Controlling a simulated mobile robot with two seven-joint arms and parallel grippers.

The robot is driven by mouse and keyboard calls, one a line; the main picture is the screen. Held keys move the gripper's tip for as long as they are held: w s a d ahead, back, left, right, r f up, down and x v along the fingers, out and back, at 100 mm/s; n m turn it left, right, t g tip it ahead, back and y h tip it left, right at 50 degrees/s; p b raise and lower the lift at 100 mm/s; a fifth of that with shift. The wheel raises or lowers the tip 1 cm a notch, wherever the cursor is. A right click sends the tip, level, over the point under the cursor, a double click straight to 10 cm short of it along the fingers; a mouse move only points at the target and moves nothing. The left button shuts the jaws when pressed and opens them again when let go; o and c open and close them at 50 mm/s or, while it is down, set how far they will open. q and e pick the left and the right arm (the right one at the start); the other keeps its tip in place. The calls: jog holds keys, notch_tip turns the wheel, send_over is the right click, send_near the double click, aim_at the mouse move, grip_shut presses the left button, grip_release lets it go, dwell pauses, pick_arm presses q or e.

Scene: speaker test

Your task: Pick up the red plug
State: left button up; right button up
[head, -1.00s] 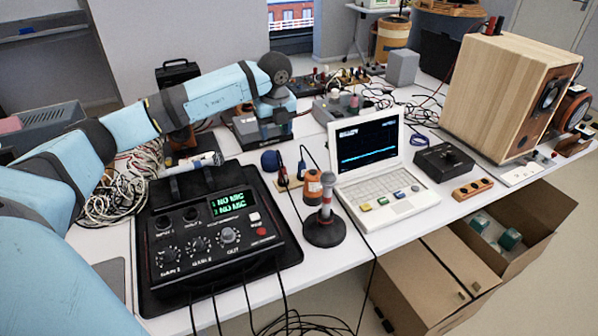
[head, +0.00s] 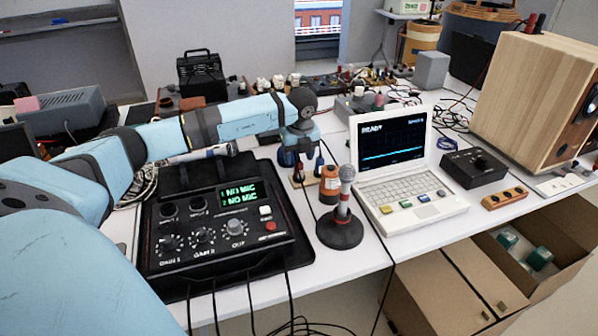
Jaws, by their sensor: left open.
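A small wooden block (head: 307,182) on the white table holds two small upright plugs with cables. The left one (head: 298,172) looks dark with a reddish part. The right one (head: 319,164) looks dark blue and reddish. I cannot tell surely which is the red plug. My left gripper (head: 303,150) points down just above and behind this block, open. Its fingertips are small and partly lost against the dark things there, and I see nothing held. My right gripper is not in view.
A black mixer (head: 215,240) reading NO MIC stands left of the block. A white laptop (head: 405,180) reads READY. A wooden speaker (head: 530,95) stands further right.

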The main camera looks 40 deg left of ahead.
aim_at(299, 162)
pick_arm(q)
jog(key=f, duration=0.2)
jog(key=f+b, duration=0.1)
jog(key=f, duration=0.2)
jog(key=shift+w+a, duration=0.2)
jog(key=c, duration=1)
jog(key=shift+r, duration=0.1)
jog(key=shift+r, duration=0.1)
